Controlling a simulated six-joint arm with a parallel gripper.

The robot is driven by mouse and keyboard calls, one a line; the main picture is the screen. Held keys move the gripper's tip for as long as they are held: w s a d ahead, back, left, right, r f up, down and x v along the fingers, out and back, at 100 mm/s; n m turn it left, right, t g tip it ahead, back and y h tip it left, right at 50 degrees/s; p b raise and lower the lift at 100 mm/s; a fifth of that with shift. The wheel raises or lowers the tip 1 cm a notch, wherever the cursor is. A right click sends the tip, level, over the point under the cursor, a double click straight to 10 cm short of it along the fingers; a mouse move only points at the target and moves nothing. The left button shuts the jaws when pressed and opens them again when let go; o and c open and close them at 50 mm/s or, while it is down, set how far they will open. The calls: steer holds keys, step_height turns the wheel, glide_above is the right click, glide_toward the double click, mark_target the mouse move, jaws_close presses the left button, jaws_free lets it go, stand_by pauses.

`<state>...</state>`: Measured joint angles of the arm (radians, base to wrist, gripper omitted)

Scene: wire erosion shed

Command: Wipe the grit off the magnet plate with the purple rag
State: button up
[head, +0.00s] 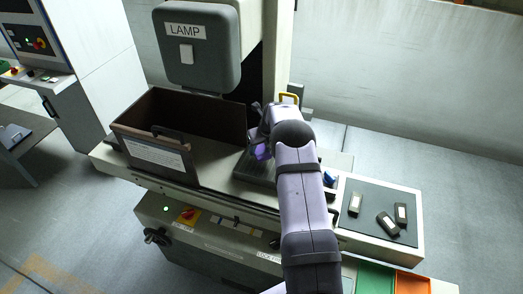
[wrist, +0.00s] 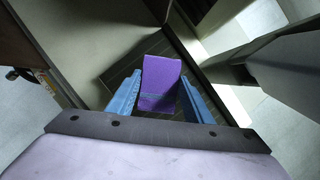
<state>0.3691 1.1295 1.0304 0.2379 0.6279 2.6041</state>
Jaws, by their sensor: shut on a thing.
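My gripper (wrist: 163,80) has blue fingers shut on the purple rag (wrist: 161,74), which shows between them in the wrist view. In the head view the rag (head: 261,152) is a small purple patch below my wrist, partly hidden by my arm. The magnet plate (head: 254,170) is a dark grey slab on the machine bed, right of the brown box. In the wrist view the dark, lined plate (wrist: 122,70) lies beneath the rag. I cannot tell whether the rag touches it. No grit can be made out.
An open brown box (head: 152,153) with a handle stands left of the plate. The grey lamp housing (head: 197,50) hangs behind it. A dark tray (head: 379,205) at right holds several small blocks. Green and orange bins (head: 412,284) are at the front right.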

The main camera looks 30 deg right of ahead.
step_height(320, 180, up, 2)
steer(key=shift+w+p, duration=0.1)
steer(key=shift+p, duration=0.35)
steer(key=shift+r, duration=1.15)
